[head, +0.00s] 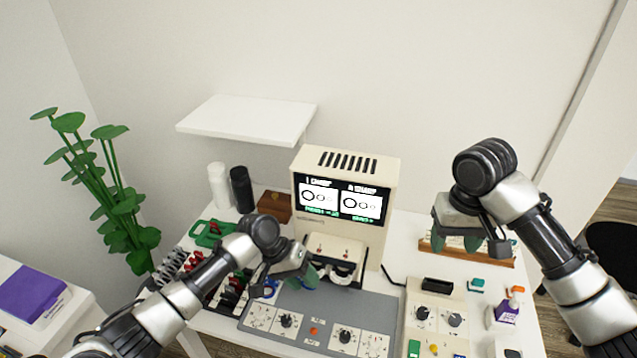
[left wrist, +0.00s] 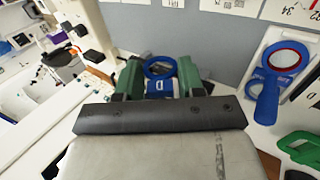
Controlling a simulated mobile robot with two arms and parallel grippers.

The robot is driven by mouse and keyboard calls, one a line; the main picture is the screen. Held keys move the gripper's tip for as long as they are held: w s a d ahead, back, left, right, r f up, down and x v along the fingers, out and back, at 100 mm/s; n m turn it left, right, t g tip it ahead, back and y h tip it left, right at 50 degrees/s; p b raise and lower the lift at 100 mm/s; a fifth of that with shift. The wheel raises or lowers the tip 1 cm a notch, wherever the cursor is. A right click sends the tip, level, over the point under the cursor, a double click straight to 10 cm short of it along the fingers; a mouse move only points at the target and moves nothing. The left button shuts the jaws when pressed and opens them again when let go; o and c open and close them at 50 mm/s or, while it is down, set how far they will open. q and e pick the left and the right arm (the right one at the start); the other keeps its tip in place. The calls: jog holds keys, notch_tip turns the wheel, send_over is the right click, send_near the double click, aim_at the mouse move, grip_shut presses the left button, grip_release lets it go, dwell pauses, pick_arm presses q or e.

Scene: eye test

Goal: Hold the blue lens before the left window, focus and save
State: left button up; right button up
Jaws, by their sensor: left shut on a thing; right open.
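My left gripper (head: 309,277) is in front of the cream machine (head: 343,234), low beside its viewing opening (head: 335,272). In the left wrist view its green fingers (left wrist: 160,82) are shut on a blue lens (left wrist: 160,68), a round ring with a lettered blue handle block. In the head view that lens is mostly hidden by the gripper; I cannot tell how it lines up with the left window. The screen (head: 341,200) shows two panels with circles, headed by words like "L SHARP" and "R SHARP". My right gripper (head: 471,243) is open above the table at the right.
A grey panel (head: 315,312) with black knobs and a red button lies in front.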

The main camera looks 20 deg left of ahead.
grip_shut()
dwell(1.6)
